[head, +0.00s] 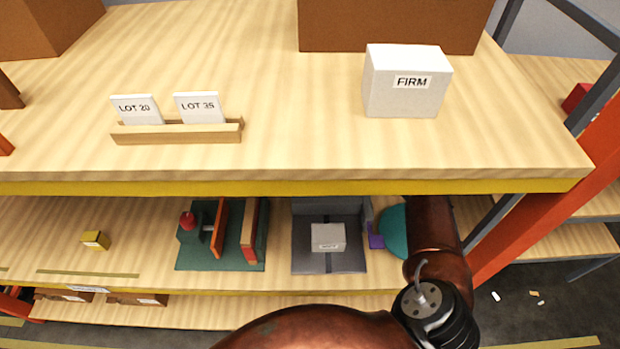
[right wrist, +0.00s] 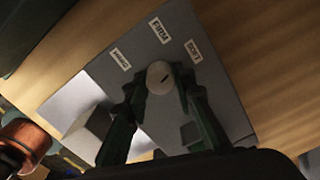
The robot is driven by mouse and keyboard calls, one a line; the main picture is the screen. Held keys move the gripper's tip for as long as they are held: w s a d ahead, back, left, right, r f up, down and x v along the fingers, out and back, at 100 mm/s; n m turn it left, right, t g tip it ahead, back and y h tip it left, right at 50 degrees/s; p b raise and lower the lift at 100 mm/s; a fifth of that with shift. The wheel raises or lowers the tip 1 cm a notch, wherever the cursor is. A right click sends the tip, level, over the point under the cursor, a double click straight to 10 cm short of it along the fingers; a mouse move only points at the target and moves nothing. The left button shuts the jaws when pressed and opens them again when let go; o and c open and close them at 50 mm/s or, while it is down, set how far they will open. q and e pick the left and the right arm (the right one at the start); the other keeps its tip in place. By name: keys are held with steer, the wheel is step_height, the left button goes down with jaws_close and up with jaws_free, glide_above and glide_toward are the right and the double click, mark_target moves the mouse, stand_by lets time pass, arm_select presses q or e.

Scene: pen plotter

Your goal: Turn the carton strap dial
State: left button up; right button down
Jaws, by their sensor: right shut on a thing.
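In the right wrist view a pale round dial (right wrist: 159,74) with a short dark slanted mark sits on a grey panel (right wrist: 130,80). Three small labels are set around it. The middle one appears to read FIRM and the right one SOFT; the left one is too blurred to read. My right gripper (right wrist: 160,82) is shut on the dial, a finger on each side. In the head view my copper right arm comes down at the right, and its gripper and the dial are hidden. A white box marked FIRM (head: 405,85) stands on the upper shelf. My left gripper is not in view.
On the lower shelf a grey station (head: 300,255) holds a small pale carton (head: 328,237). Left of it is a green base (head: 190,262) with upright boards and a red knob. A small yellow box (head: 95,240) stands further left. The upper shelf's yellow edge (head: 300,187) overhangs these.

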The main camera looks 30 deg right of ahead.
steer(key=shift+m+p, duration=0.35)
steer(key=shift+m, duration=0.95)
steer(key=c, duration=1.6)
jaws_free()
step_height(320, 180, up, 12)
steer(key=shift+m, duration=0.3)
